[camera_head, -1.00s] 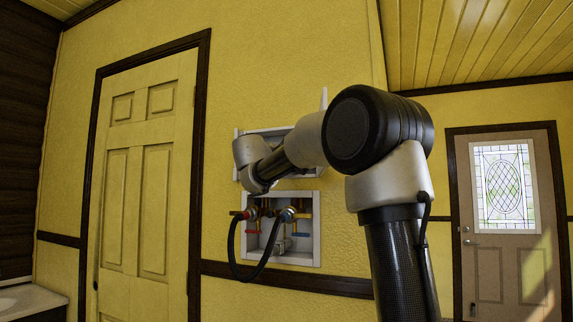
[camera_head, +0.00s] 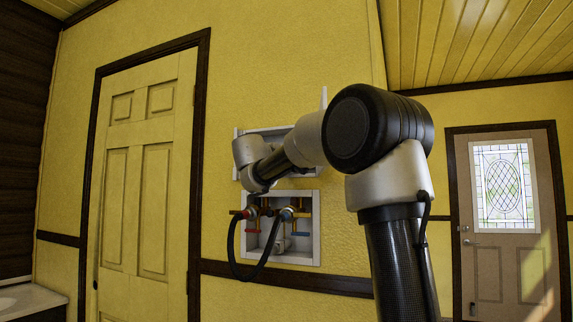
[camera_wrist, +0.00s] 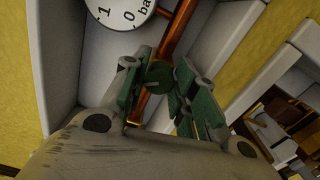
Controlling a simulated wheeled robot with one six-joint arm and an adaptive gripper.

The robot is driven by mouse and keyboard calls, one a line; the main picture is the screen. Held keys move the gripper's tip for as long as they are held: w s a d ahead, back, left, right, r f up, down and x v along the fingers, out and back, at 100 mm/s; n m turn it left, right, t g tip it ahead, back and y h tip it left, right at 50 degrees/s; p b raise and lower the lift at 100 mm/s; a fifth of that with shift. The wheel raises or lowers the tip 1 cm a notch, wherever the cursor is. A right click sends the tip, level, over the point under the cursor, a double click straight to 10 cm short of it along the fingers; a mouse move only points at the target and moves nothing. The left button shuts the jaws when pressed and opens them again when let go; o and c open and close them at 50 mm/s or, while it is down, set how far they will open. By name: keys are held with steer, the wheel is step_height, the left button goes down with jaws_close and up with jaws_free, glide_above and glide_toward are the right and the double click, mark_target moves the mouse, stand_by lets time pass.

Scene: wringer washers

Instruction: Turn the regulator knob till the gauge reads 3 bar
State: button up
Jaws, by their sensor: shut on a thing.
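In the wrist view, a white gauge (camera_wrist: 118,12) shows at the top, cut off by the frame edge. The marks 1 and 0 and part of "bar" can be read; no needle shows. Below it on a copper pipe is a round dark green knob (camera_wrist: 159,74), taken to be the regulator knob. My gripper (camera_wrist: 160,78) is shut on this knob, one finger on each side. In the head view, my arm reaches into the upper white wall box (camera_head: 243,172); the gauge, knob and fingertips are hidden there behind my arm.
The knob sits inside a white recess (camera_wrist: 85,60) with close walls. A lower white box (camera_head: 317,230) holds valves with red and blue handles, and a black hose (camera_head: 232,255) loops from it. A closed door (camera_head: 145,190) stands at left.

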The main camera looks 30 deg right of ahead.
steer(key=shift+f, duration=0.15)
steer(key=o, duration=1)
steer(key=v, duration=0.8)
steer(key=shift+s, duration=0.1)
